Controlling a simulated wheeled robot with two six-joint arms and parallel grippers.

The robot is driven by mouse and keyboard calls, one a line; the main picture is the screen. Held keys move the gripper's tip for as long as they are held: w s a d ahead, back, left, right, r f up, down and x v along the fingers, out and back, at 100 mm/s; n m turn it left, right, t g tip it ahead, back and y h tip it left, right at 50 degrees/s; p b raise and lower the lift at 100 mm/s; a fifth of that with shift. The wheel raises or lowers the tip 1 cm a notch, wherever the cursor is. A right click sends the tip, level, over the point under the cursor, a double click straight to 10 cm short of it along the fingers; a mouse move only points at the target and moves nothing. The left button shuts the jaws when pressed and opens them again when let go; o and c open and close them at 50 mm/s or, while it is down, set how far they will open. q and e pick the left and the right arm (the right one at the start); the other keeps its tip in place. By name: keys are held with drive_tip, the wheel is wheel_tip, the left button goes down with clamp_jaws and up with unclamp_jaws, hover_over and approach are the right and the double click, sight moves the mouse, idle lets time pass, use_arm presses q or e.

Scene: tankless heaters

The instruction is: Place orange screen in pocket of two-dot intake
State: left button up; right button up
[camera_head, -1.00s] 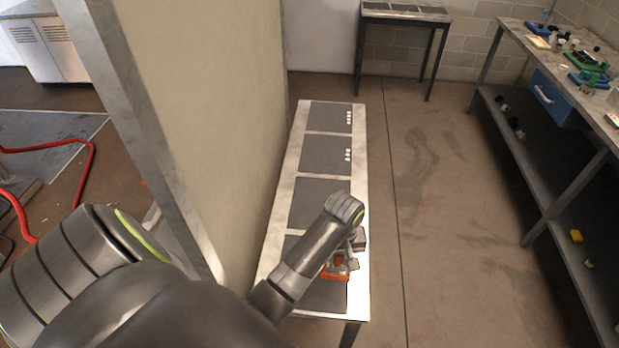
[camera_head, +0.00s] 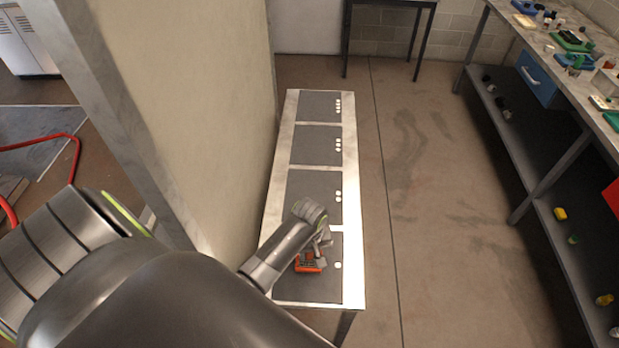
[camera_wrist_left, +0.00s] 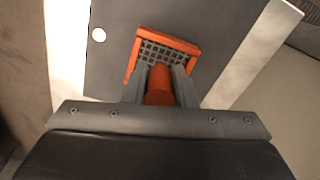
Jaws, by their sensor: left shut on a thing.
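The orange screen (camera_head: 309,262) is an orange frame around a grey mesh with an orange grip, as the left wrist view (camera_wrist_left: 168,52) shows. My left gripper (camera_wrist_left: 160,82) is shut on that grip. The screen is over the nearest, one-dot dark panel (camera_head: 300,288); I cannot tell if it touches it. The two-dot intake (camera_head: 310,190) is the dark panel just beyond, with two white dots at its right edge. My wrist covers its near edge, and I cannot make out its pocket. My right gripper is not in view.
The panels lie on a long pale bench (camera_head: 352,215). The three-dot panel (camera_head: 315,146) and four-dot panel (camera_head: 318,105) are farther back. A tall pale partition (camera_head: 190,110) stands close along the bench's left side. Open floor (camera_head: 430,200) lies to the right.

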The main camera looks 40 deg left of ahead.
use_arm(q)
drive_tip(key=shift+f, duration=0.8)
drive_tip(key=shift+f, duration=0.2)
drive_tip(key=o, duration=1)
drive_tip(key=shift+r, duration=0.1)
